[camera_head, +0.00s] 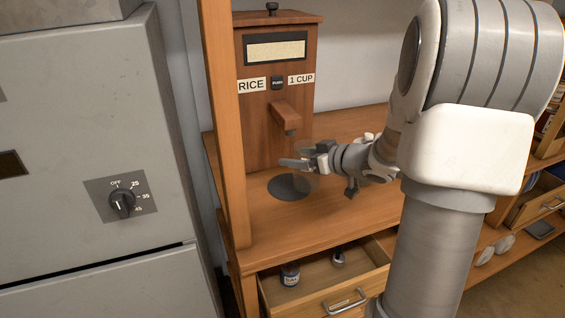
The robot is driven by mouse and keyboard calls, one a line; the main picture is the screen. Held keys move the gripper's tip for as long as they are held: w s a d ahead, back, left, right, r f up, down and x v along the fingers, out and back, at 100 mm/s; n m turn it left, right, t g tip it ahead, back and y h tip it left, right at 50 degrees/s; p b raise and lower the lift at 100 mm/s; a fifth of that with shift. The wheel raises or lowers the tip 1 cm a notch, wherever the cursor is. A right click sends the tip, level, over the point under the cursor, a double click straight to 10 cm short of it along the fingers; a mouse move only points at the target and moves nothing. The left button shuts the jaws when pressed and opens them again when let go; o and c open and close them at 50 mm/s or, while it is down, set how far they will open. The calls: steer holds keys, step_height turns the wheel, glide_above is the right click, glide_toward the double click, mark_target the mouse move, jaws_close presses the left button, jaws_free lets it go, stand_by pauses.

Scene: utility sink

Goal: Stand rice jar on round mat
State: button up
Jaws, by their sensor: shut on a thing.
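The round mat (288,187) is a dark grey disc on the wooden counter, below the spout of the rice dispenser. My gripper (302,160) reaches in from the right over the mat's right side. It is shut on a clear, see-through jar (304,181), taken to be the rice jar. The jar looks roughly upright, at the mat's right edge. Its outline is faint and my fingers cover part of it. I cannot tell whether its base touches the mat or the counter.
The wooden dispenser (279,95) with its spout (287,116) stands behind the mat. A wooden post (225,120) is at the left. A grey cabinet (90,120) fills the left.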

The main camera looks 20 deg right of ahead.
steer(key=shift+f+b+x, duration=0.15)
steer(key=shift+b+x, duration=0.35)
steer(key=shift+x, duration=1.25)
steer(key=shift+f+b+x, duration=0.2)
steer(key=shift+b+x, duration=0.3)
steer(key=shift+x, duration=1.25)
steer(key=shift+s, duration=0.15)
steer(key=shift+f, duration=0.15)
steer(key=o, duration=1.5)
steer(key=shift+r, duration=0.25)
steer(key=p+v, duration=0.2)
steer(key=v, duration=1)
steer(key=shift+d+f+p, duration=0.1)
steer(key=shift+f+p, duration=0.05)
steer(key=shift+p, duration=0.15)
